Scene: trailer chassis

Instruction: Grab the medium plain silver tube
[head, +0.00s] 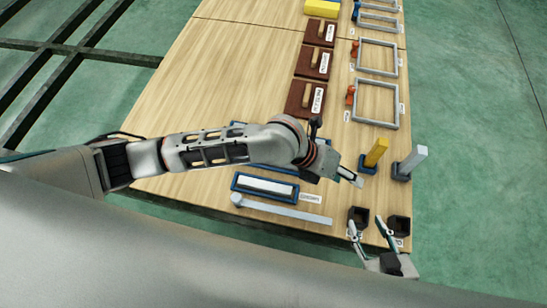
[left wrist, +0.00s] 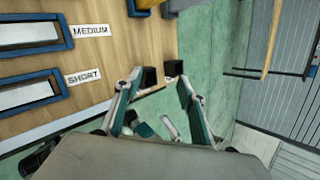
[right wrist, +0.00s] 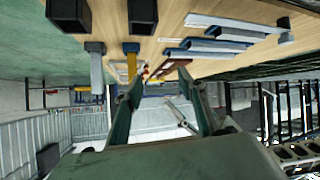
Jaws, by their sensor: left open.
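In the left wrist view, a silver tube (left wrist: 28,33) lies in the blue-edged tray (left wrist: 62,20) labelled MEDIUM. Another silver tube (left wrist: 25,95) lies in the tray labelled SHORT (left wrist: 60,76). In the head view, my left arm hides part of the tray area; a blue tray with a pale tube (head: 266,185) shows in front of the arm, its label unclear. My left gripper (head: 350,176) is open and empty, to the right of the trays. My right gripper (head: 367,228) is open and empty, at the table's front right corner by two black boxes.
The black boxes (head: 358,217) (head: 398,225) stand at the corner. A yellow upright post (head: 376,152) and a grey upright post (head: 411,162) stand behind them. A long grey bar (head: 285,210) lies near the front edge. Grey frames (head: 376,103) and brown blocks line the right side. The left tabletop is clear.

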